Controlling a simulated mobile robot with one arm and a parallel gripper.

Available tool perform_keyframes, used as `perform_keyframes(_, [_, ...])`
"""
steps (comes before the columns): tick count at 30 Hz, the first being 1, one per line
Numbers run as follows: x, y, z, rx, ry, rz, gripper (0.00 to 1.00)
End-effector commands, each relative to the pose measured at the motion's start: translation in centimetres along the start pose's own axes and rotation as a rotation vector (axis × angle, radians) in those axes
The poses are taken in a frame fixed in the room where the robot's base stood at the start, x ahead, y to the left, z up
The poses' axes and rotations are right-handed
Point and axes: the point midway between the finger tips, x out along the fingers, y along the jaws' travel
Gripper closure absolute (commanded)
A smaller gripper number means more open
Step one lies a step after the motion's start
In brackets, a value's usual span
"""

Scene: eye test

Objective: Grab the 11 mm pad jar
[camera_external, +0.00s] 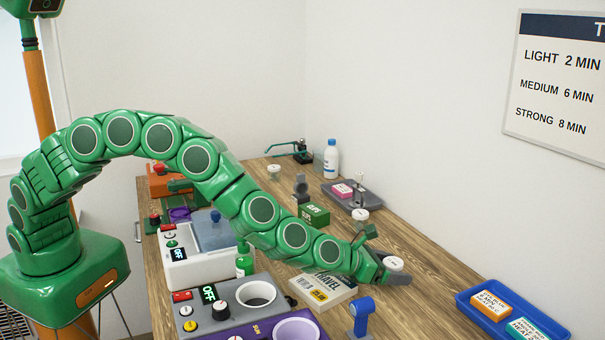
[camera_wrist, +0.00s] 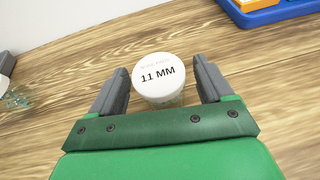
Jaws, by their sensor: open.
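The 11 mm pad jar (camera_wrist: 159,72) has a round white lid printed "11 MM" and stands upright on the wooden table. It also shows in the external view (camera_external: 394,263) at the end of my arm. My gripper (camera_wrist: 160,84) is open, with one dark grey finger on each side of the jar. A small gap shows between the jar and each finger, so it is not gripped. In the external view my gripper (camera_external: 391,277) is low over the table and partly hides the jar's lower part.
A blue tray (camera_external: 465,305) with orange and teal boxes lies to the right. Another white-lidded jar (camera_external: 360,214) stands farther back, near a grey tray (camera_external: 340,196). A book (camera_external: 322,293) and a blue upright object (camera_external: 361,318) are nearby. Bare table lies between jar and blue tray.

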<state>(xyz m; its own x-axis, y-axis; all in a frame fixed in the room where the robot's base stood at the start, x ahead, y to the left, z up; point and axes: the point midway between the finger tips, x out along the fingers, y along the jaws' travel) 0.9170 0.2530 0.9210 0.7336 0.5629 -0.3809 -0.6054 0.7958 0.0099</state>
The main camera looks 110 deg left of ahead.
Motion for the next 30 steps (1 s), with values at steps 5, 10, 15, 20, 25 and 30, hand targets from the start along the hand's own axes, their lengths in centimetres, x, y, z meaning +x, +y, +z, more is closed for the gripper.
perform_keyframes(5, [0.33,-0.06,-0.08,0.0,0.002,-0.001,0.2])
perform_keyframes(10, [0.32,-0.05,-0.09,0.0,0.002,-0.001,0.26])
perform_keyframes(15, [0.31,-0.05,-0.11,0.0,0.002,-0.001,0.52])
perform_keyframes(20, [0.31,-0.05,-0.11,0.0,0.002,-0.001,0.76])
perform_keyframes(25, [0.31,-0.05,-0.12,0.0,0.002,-0.001,0.76])
perform_keyframes(30, [0.15,-0.08,0.26,-0.001,0.002,-0.001,0.76])
